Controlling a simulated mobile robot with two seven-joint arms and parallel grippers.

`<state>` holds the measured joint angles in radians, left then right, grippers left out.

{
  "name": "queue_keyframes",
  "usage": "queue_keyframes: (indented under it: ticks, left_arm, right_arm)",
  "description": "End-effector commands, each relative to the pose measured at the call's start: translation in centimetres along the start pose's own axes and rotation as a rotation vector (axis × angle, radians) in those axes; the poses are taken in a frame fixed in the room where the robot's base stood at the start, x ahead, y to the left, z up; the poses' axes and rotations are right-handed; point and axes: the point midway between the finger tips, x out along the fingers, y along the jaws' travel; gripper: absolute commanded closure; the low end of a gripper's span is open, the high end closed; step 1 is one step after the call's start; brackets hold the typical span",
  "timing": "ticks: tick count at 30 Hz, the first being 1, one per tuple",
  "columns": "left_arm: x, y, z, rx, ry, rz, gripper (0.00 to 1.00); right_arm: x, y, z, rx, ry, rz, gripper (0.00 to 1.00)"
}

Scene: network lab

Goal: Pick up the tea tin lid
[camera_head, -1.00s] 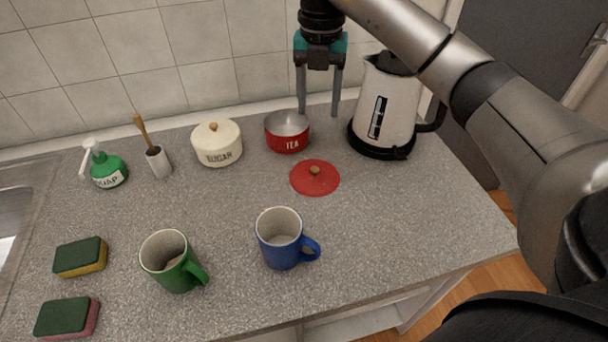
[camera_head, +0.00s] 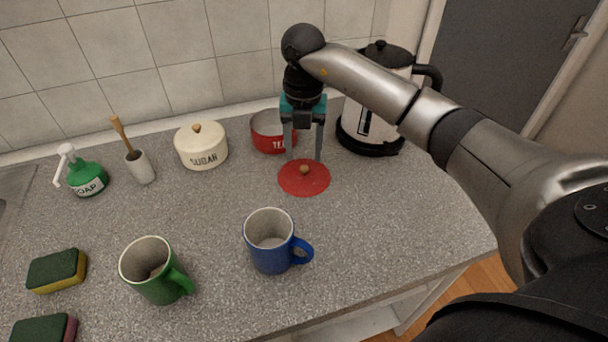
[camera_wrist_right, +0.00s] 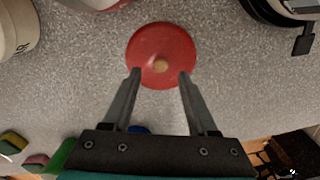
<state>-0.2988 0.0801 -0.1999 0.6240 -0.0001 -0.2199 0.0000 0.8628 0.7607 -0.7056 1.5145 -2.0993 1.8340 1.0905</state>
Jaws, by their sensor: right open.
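The tea tin lid (camera_head: 304,183) is a flat red disc with a small wooden knob, lying on the counter in front of the open red tea tin (camera_head: 268,133). My right gripper (camera_head: 304,158) points down above the lid, its fingers apart on either side of the knob in the head view. In the right wrist view the lid (camera_wrist_right: 162,50) lies just beyond the open fingertips (camera_wrist_right: 160,73), with the knob between their lines. Nothing is between the fingers. My left gripper does not show.
A white kettle (camera_head: 368,122) stands right of the tin, partly behind my right arm. A sugar pot (camera_head: 201,149) is left of the tin. A blue mug (camera_head: 268,246) and a green mug (camera_head: 150,277) stand nearer. The counter right of the lid is clear.

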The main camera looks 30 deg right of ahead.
Motion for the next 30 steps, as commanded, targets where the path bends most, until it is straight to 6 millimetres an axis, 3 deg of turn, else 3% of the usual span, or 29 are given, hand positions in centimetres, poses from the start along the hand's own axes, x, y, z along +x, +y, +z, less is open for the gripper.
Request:
queue_keyframes:
  ticks: [6,15,30]
  left_arm:
    - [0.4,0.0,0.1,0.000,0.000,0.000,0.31]
    - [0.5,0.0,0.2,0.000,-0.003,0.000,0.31]
    - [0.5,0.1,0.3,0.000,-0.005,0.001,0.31]
  right_arm:
    - [3.4,-0.1,-0.1,0.001,0.002,-0.001,0.41]
    - [3.8,-0.1,-0.1,0.000,0.000,0.000,0.41]
    - [3.8,-0.1,-0.1,0.000,0.000,0.000,0.96]
